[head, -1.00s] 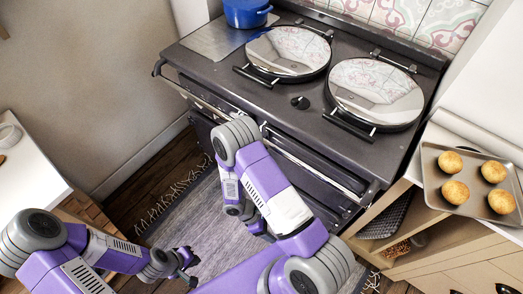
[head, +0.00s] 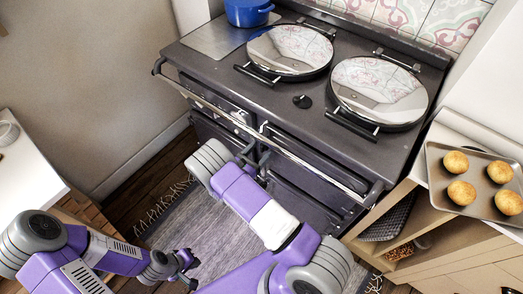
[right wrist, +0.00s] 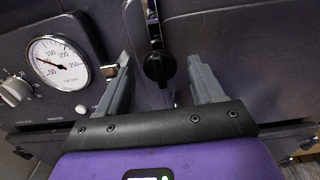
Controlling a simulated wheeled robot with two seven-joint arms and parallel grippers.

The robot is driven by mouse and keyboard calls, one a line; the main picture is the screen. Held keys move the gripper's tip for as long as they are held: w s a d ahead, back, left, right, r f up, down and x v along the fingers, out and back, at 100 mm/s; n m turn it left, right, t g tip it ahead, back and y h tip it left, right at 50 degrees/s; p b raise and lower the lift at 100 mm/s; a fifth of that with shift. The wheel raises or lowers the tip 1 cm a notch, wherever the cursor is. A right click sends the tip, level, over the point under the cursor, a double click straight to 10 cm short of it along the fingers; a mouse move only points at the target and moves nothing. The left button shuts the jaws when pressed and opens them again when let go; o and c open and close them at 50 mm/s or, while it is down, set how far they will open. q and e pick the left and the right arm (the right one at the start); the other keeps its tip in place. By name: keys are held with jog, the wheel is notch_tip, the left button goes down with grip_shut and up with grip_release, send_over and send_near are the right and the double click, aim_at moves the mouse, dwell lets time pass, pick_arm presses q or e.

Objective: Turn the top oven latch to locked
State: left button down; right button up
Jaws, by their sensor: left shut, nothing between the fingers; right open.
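The dark range oven (head: 310,165) stands ahead with its doors facing me. In the right wrist view a black latch (right wrist: 158,66) with a rounded end hangs down on the oven front. My right gripper (right wrist: 163,80) is open, with one finger to each side of the latch's lower end; I cannot tell whether either finger touches it. In the head view the right gripper (head: 256,160) is at the oven front below the rail, and the latch cannot be made out there. My left gripper (head: 188,265) is shut and empty above the rug, away from the oven.
A silver rail (head: 285,150) runs across the oven front above the doors. A round gauge (right wrist: 59,63) and a knob (right wrist: 14,91) sit left of the latch. A tray of buns (head: 478,210) is on the right counter. The rug (head: 200,225) lies before the oven.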

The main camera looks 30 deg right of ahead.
jog(key=shift+w+d, duration=0.2)
jog(key=shift+d, duration=0.45)
grip_shut()
